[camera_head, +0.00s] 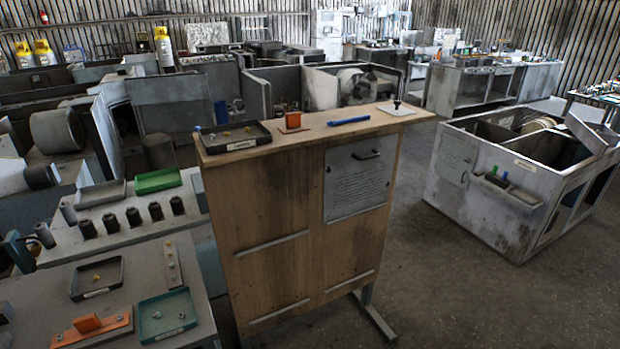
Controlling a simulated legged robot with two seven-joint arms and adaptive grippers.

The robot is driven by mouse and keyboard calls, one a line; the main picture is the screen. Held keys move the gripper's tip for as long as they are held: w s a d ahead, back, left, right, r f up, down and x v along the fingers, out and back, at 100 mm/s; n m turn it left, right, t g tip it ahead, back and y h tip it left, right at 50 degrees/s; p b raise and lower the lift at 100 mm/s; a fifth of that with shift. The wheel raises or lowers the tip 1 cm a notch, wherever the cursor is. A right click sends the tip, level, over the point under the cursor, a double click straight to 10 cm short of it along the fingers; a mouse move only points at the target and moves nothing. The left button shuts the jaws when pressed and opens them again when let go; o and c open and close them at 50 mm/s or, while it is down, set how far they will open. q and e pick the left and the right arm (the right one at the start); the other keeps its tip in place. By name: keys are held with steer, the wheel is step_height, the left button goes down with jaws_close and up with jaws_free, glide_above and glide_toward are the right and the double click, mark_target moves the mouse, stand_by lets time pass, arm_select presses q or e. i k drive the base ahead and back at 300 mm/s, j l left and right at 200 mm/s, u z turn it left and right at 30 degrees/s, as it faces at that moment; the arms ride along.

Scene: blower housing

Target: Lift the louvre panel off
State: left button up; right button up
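A grey rectangular panel (358,184) with a dark handle near its top and lines of small print sits upright on the front of a wooden stand (270,240). No louvre slats can be made out on it. A second light panel (456,160) is on the side of a grey metal housing (500,205) at the right; slats cannot be made out there either, so I cannot tell which is the louvre panel. Neither of my grippers is in view.
A bench with trays (168,315) and several dark cylinders is at the left. Floor (440,285) is clear between stand and housing.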

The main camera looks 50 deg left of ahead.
mark_target(358, 176)
steer(key=u, duration=1.15)
steer(key=i+l+u, duration=0.15)
steer(key=i+l, duration=0.25)
steer(key=i, duration=0.1)
